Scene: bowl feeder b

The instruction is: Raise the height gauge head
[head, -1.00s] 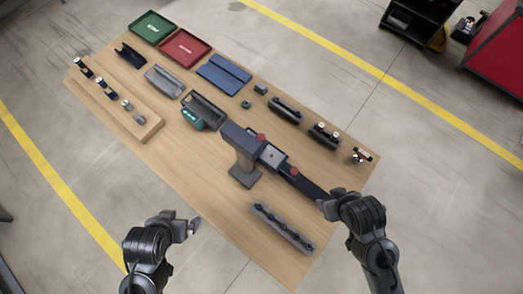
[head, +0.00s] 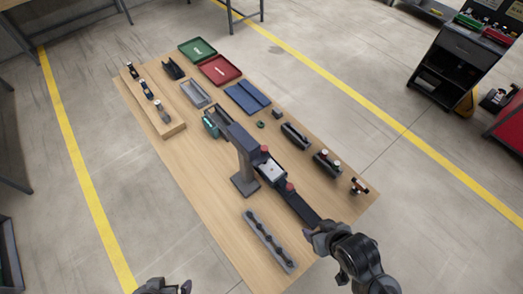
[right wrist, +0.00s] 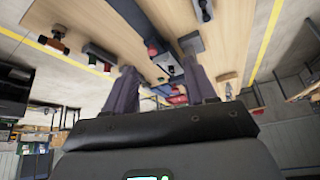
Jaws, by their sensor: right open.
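A dark grey device, which seems to be the height gauge (head: 243,184), stands mid-table on a foot. A long dark bar (head: 300,208) runs from it toward the lower right. A silver-faced block with red knobs, perhaps the gauge head (head: 269,171), sits on this bar. My right gripper (head: 313,236) is near the bar's lower-right end; contact is unclear. In the right wrist view its fingers (right wrist: 163,80) are apart, with the device beyond them and nothing visibly gripped. My left gripper (head: 184,286) is cut off at the bottom edge, off the table, its jaws unclear.
A grey rail with notches (head: 268,242) lies near the front edge. Dark fixtures (head: 327,163) stand along the right side. Green (head: 197,50) and red (head: 220,70) trays and a blue plate (head: 247,97) lie at the back. The left front of the table is bare.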

